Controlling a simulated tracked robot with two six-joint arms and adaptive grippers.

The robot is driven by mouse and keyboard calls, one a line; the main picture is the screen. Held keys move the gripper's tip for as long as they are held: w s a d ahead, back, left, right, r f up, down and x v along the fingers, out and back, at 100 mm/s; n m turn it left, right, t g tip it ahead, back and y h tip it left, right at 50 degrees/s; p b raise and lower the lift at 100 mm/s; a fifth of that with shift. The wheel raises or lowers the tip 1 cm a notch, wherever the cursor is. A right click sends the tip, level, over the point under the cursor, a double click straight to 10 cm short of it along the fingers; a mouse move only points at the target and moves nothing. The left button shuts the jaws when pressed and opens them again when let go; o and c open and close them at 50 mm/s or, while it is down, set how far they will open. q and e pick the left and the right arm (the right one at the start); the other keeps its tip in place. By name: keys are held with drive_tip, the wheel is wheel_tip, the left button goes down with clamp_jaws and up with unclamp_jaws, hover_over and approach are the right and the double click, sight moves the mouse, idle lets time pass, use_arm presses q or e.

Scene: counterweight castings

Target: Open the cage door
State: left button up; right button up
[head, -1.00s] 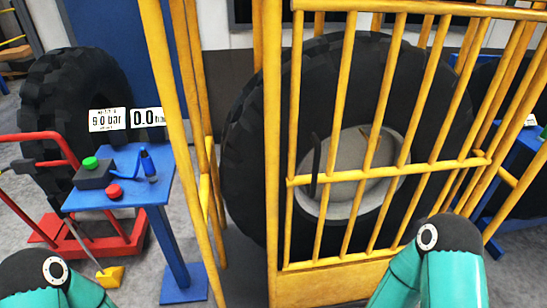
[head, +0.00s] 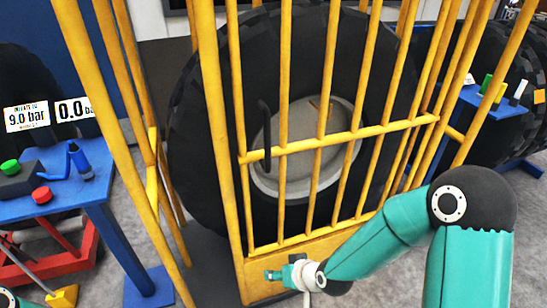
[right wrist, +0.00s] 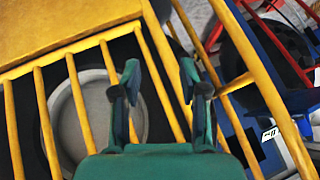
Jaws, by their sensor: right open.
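The yellow barred cage door (head: 290,145) stands upright in front of a big black tyre (head: 200,130) with a grey rim. A black upright handle (head: 264,130) is on the door's left side, near the crossbar. My right gripper (head: 272,274) is low in front of the door's solid bottom panel, well below the handle. In the right wrist view its two fingers (right wrist: 159,82) are apart with nothing between them, and the door bars show behind. I cannot tell whether it touches the door. My left gripper is not in view.
A blue stand (head: 90,190) with a green button, a red button and a blue tool is at left, beside a red trolley (head: 50,258). Yellow cage posts (head: 110,130) rise between the stand and door. A blue table (head: 490,115) is at right.

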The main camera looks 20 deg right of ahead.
drive_tip(key=w+d+r+n+t+b, duration=0.1)
drive_tip(key=w+d+r+t+b, duration=0.2)
drive_tip(key=w+r+t+b, duration=0.5)
drive_tip(key=n+t+b, duration=0.2)
drive_tip(key=t+b, duration=0.1)
approach(269, 143)
drive_tip(key=w, duration=0.3)
drive_tip(key=w+a+p, duration=0.1)
drive_tip(key=w, duration=0.3)
drive_tip(key=w+a+p, duration=0.1)
drive_tip(key=w, duration=0.2)
drive_tip(key=shift+w+a, duration=0.1)
drive_tip(key=shift+w, duration=0.3)
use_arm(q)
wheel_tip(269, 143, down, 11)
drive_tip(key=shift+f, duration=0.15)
use_arm(e)
clamp_jaws()
